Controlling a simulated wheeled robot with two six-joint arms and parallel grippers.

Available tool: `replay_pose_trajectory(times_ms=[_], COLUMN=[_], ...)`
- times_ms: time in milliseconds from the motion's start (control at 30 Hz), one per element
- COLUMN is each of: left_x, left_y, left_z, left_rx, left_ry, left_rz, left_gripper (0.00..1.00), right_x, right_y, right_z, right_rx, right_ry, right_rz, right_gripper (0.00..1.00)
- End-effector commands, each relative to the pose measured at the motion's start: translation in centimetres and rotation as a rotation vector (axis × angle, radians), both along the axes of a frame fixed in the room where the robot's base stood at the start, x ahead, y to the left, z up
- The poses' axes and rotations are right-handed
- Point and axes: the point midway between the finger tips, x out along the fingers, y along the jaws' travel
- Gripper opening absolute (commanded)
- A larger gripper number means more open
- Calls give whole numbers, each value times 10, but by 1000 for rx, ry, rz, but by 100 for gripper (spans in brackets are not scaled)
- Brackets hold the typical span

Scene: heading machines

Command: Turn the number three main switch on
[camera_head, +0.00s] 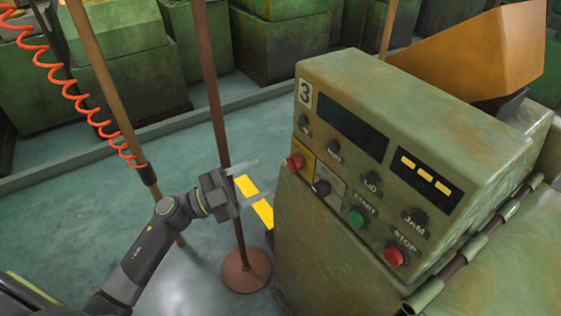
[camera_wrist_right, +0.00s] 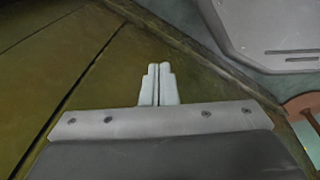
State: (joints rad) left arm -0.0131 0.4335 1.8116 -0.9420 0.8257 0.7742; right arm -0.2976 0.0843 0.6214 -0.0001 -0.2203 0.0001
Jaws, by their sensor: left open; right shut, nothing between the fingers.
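The machine with a white "3" plate (camera_head: 304,93) has a worn green control box (camera_head: 440,100) at the right of the head view. A black knob (camera_head: 320,188) sits on a grey plate low on its panel, left of the green START button (camera_head: 356,217); its marking and setting are too small to tell. A red button (camera_head: 294,162) on a yellow plate is up and left of the knob. My left gripper (camera_head: 263,178) is open and empty, left of the panel and apart from it, fingers pointing right. My right gripper (camera_wrist_right: 157,84) is shut and empty in the right wrist view.
A brown post on a round base (camera_head: 246,270) stands by my left gripper. A red STOP button (camera_head: 396,256) and several small dark knobs or lamps share the panel. An orange coiled hose (camera_head: 72,92) hangs at left. An orange hopper (camera_head: 480,50) rises behind the box.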

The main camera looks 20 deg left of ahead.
Motion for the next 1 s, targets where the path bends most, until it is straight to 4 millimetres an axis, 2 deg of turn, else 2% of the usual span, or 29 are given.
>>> replay_pose_trajectory(times_ms=[33, 333, 500, 767, 1000], left_x=[6, 31, 36, 36, 36], left_y=[-9, -42, -49, -50, -50], left_z=[8, 17, 17, 17, 17], left_rx=[-5, -3, -1, 0, 0], left_ry=[-3, -1, 1, 1, 1], left_rz=[0, 1, 1, 1, 1], left_gripper=[55, 55, 55, 55, 24], right_x=[0, 0, 0, -2, -2], right_y=[0, 5, 7, 7, 5], right_z=[7, 21, 22, 22, 22], right_rx=[1, 6, 8, 9, 6], right_ry=[-1, -1, 0, 2, 2], right_rz=[0, -2, -3, -3, -3], right_gripper=[0, 0, 0, 0, 0])
